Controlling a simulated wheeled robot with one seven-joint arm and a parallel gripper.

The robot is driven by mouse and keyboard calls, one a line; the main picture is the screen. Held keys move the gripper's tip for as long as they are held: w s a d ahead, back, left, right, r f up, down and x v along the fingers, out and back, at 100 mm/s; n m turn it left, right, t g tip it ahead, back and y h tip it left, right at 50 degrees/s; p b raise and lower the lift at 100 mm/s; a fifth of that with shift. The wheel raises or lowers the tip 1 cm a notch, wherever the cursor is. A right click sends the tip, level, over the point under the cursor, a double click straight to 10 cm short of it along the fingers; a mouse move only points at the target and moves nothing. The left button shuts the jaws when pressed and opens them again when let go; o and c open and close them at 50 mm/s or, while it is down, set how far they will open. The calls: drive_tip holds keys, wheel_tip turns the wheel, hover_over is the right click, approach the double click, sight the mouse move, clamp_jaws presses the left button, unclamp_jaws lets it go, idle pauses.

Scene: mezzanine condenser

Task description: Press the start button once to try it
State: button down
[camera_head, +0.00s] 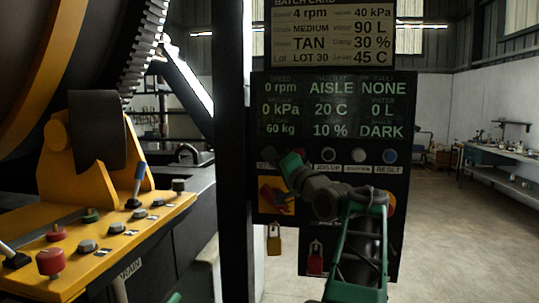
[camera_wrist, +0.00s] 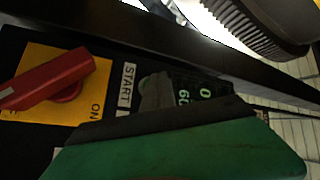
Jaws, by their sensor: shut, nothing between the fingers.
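The control panel (camera_head: 258,215) stands upright in front of me, with a START label (camera_wrist: 127,87) beside the red rotary switch in the wrist view. In the head view my gripper (camera_head: 290,163) is at the left end of the button row and covers most of that label. The start button itself is not clearly visible; my gripper hides its place. In the wrist view the shut grey fingertips (camera_wrist: 157,92) appear right beside the START label, over the panel. I cannot tell whether they touch the button. The gripper holds nothing.
A black button (camera_head: 328,155), a grey button (camera_head: 358,157) and a blue reset button (camera_head: 390,156) sit to the right. The red rotary switch (camera_wrist: 50,80) on its yellow plate is close to my gripper. Yellow (camera_head: 274,241) and red (camera_head: 315,259) padlocks hang below.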

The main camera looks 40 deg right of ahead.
drive_tip(key=shift+w+d, duration=0.3)
drive_tip(key=shift+w, duration=0.05)
drive_tip(key=shift+w+d+p, duration=0.2)
drive_tip(key=shift+d+p, duration=0.1)
drive_tip(key=shift+p, duration=0.25)
idle(0.4)
drive_tip(key=shift+a, duration=0.1)
drive_tip(key=shift+s+a+f+b, duration=0.15)
drive_tip(key=shift+s+a+b, duration=0.2)
drive_tip(key=shift+b, duration=0.2)
drive_tip(key=shift+s+a+r, duration=0.2)
drive_tip(key=shift+s+a, duration=0.05)
drive_tip(key=shift+a, duration=0.05)
drive_tip(key=s+a+b, duration=0.1)
drive_tip(key=a, duration=0.1)
drive_tip(key=s+a+b, duration=0.1)
drive_tip(key=b, duration=0.1)
drive_tip(key=shift+s+a+f, duration=0.1)
drive_tip(key=shift+s+a, duration=0.25)
drive_tip(key=shift+s, duration=0.05)
